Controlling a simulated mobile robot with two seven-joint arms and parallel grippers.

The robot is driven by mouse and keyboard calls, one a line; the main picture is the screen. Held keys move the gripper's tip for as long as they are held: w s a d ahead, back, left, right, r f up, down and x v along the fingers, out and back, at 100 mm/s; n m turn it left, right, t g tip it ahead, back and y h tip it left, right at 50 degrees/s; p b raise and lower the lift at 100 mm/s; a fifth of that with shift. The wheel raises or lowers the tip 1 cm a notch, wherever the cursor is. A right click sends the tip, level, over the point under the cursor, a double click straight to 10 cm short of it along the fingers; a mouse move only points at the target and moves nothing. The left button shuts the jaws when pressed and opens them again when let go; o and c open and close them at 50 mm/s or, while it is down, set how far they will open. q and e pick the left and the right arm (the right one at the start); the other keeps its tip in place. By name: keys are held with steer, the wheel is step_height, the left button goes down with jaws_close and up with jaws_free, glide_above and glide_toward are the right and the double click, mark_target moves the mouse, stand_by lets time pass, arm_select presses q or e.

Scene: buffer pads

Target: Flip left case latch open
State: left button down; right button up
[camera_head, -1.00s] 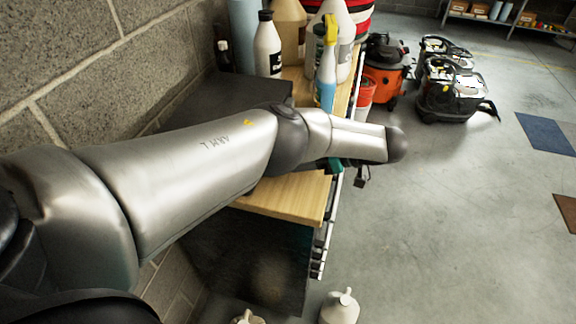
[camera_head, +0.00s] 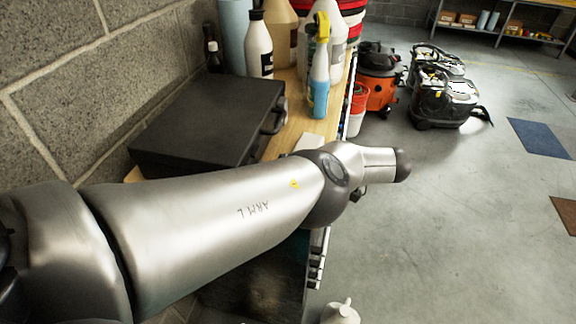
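A black case (camera_head: 208,118) lies flat and shut on the wooden bench, against the block wall. Its handle (camera_head: 273,118) is on the right-hand side. I cannot make out the left latch; the lower part of the case's front is partly behind my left arm. My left arm crosses the view from the left, in front of the case, and its end reaches past the bench's right edge. My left gripper's fingers are hidden behind the arm. My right gripper is not in view.
A blue spray bottle (camera_head: 319,80), a white bottle (camera_head: 258,46) and jugs stand on the bench (camera_head: 297,122) behind the case. An orange vacuum (camera_head: 379,78) and black machines (camera_head: 446,92) stand on the floor. The floor at right is open.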

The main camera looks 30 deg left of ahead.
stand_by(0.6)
arm_select(q)
steer(key=shift+c, duration=2.2)
jaws_free()
